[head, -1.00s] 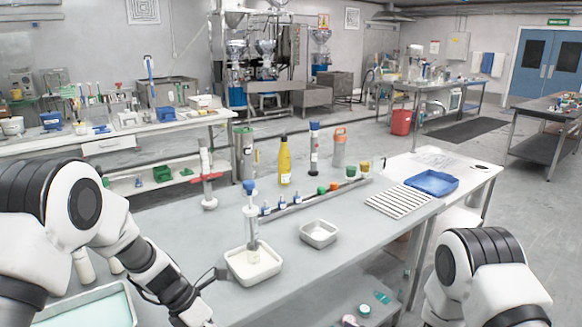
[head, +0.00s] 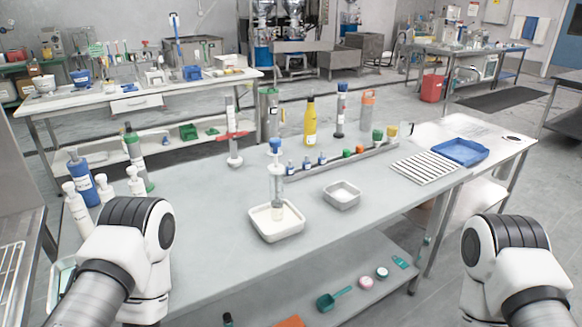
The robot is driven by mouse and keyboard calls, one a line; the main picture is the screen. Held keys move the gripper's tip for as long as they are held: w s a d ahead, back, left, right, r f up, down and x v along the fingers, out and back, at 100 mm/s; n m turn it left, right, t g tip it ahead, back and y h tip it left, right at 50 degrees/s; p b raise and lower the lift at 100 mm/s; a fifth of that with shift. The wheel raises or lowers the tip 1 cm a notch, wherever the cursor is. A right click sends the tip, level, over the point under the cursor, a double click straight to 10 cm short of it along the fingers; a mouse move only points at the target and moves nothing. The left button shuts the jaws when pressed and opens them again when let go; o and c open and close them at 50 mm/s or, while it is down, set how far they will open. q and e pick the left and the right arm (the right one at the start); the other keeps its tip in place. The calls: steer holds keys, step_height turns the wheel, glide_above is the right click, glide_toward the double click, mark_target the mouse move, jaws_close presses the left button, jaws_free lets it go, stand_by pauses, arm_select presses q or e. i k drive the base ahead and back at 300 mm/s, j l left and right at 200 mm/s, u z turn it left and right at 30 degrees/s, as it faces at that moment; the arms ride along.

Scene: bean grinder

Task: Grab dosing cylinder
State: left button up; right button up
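A clear, slender cylinder with a blue top (head: 276,185), which looks like the dosing cylinder, stands upright in a shallow white tray (head: 283,236) near the front of the grey table. Nothing touches its upper part. My left and right arms show only as white and black joints at the lower left and lower right. Neither gripper is in view.
A small metal tray (head: 342,195) lies to the right. Behind are a strip of small bottles (head: 345,157), a yellow bottle (head: 310,124), and a stand with a red crosspiece (head: 234,135). White pump bottles (head: 77,209) stand at left. The table's left middle is clear.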

mark_target(275, 173)
steer(key=i+l, duration=0.3)
steer(key=i+l+u, duration=0.1)
steer(key=i+l, duration=0.25)
steer(key=l, duration=0.15)
